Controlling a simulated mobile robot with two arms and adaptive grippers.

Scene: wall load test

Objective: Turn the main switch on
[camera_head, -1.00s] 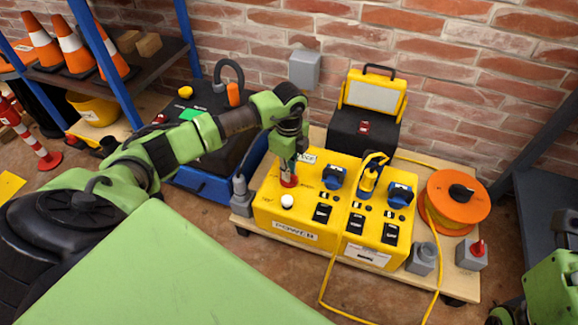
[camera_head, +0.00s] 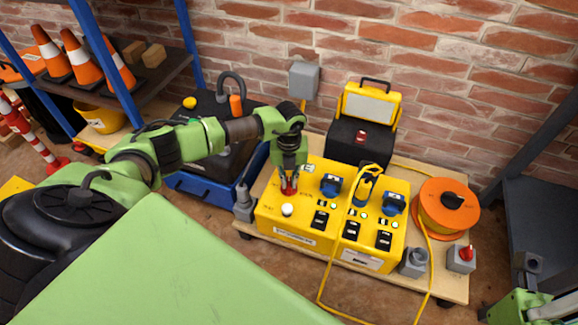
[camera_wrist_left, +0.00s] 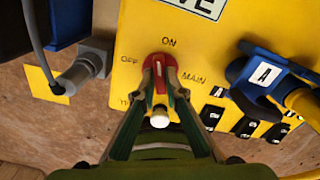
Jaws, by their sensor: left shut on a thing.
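The yellow power box (camera_head: 290,232) stands on a low wooden platform. Its red main switch (camera_wrist_left: 160,76) shows in the left wrist view, with OFF printed to its left, ON above it and MAIN to its right. The red handle stands nearly upright in that view, in line with ON. My left gripper (camera_head: 289,186) is shut on the handle, one finger on each side; the fingers hide part of the switch. A white round knob or lamp (camera_wrist_left: 159,119) lies just below it. Part of my right arm shows at the lower right; its fingers are unclear.
A blue plug (camera_wrist_left: 265,76) marked A sits right of the switch. An orange cable reel (camera_head: 447,208) stands to the right, a grey connector (camera_head: 244,200) to the left.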

